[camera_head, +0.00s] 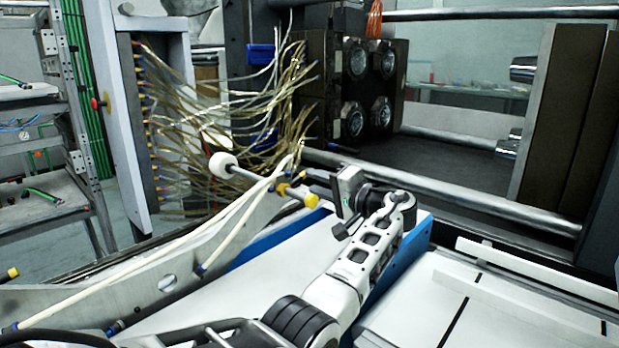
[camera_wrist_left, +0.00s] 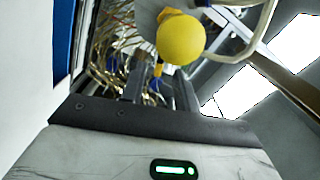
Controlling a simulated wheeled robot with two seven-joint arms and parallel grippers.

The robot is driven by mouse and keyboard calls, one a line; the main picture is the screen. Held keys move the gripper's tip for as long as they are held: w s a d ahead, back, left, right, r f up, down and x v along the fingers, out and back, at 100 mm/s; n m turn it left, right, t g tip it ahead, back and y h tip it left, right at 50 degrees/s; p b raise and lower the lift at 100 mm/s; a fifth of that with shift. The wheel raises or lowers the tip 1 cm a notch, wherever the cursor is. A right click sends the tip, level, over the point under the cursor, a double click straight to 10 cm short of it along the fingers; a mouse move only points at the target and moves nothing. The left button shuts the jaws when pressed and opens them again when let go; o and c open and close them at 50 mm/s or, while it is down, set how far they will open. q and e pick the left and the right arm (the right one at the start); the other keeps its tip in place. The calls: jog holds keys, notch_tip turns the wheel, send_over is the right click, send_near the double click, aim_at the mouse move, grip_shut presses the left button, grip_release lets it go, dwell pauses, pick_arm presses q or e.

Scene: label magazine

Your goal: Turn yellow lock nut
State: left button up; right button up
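A yellow round knob (camera_head: 311,200) sits at the near end of a rod assembly in the head view. A smaller yellow piece (camera_head: 283,189), which may be the lock nut, is on the rod just left of it. The round knob also shows large in the left wrist view (camera_wrist_left: 180,37), beyond the fingers. My left gripper (camera_head: 331,211) is close to the right of the knob. Its fingers (camera_wrist_left: 159,90) look apart with nothing held between them; contact with the knob cannot be told. My right gripper is out of view.
A white roller (camera_head: 222,163) is at the rod's far end. Pale hoses (camera_head: 235,222) run beside it along a grey metal plate (camera_head: 165,285). Many thin tubes (camera_head: 220,120) hang behind, near a dark machine block (camera_head: 350,85). A white panel (camera_head: 270,270) lies below the arm.

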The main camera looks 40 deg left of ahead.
aim_at(293, 183)
pick_arm(q)
jog(key=shift+w+a, duration=0.15)
jog(key=shift+a, duration=1.25)
grip_shut()
